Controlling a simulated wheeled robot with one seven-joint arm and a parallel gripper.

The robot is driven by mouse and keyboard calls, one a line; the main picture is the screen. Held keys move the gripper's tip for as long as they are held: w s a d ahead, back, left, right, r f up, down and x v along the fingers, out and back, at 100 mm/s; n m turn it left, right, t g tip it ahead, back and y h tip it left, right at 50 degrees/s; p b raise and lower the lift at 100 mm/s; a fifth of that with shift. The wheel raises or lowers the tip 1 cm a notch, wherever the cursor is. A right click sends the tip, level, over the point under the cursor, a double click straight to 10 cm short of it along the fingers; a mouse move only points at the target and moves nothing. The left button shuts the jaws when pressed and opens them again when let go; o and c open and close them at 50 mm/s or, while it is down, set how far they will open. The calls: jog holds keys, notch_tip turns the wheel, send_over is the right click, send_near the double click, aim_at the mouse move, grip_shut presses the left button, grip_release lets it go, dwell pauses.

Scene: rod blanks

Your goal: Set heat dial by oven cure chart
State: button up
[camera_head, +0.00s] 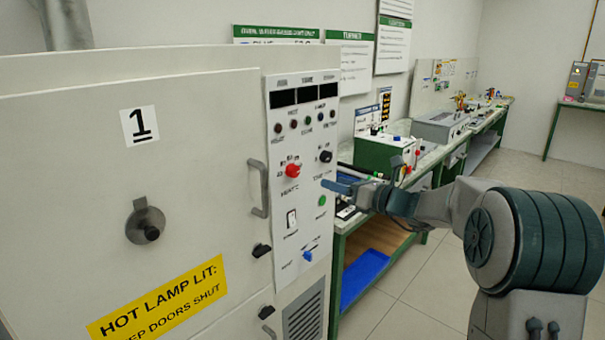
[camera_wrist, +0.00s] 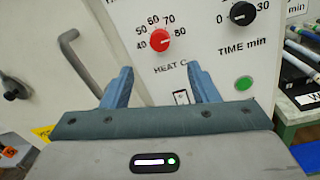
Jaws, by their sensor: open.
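The red heat dial (camera_head: 292,171) is on the oven's control panel, left of a black time dial (camera_head: 325,156). In the wrist view the heat dial (camera_wrist: 160,40) has a scale marked 40 to 80 around it and "HEAT C" below. Its pointer direction is too small to tell. My gripper (camera_wrist: 165,85) is open and empty, its blue fingers apart below the heat dial in that view. In the head view my gripper (camera_head: 340,187) is right of the panel.
The oven door (camera_head: 190,195) is shut, with a handle (camera_head: 258,188) left of the panel. A green button (camera_wrist: 243,83), a white switch (camera_head: 291,218) and a blue knob (camera_head: 308,256) are also on the panel. A green workbench (camera_head: 345,240) with equipment stands beyond, right of the oven.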

aim_at(297, 171)
jog(key=p+x, duration=0.1)
jog(key=x, duration=1)
jog(key=shift+w+a+p, duration=0.15)
jog(key=shift+a+p, duration=0.15)
jog(key=shift+a, duration=0.05)
jog(key=shift+f, duration=0.1)
jog(key=shift+c, duration=0.3)
jog(key=c, duration=0.9)
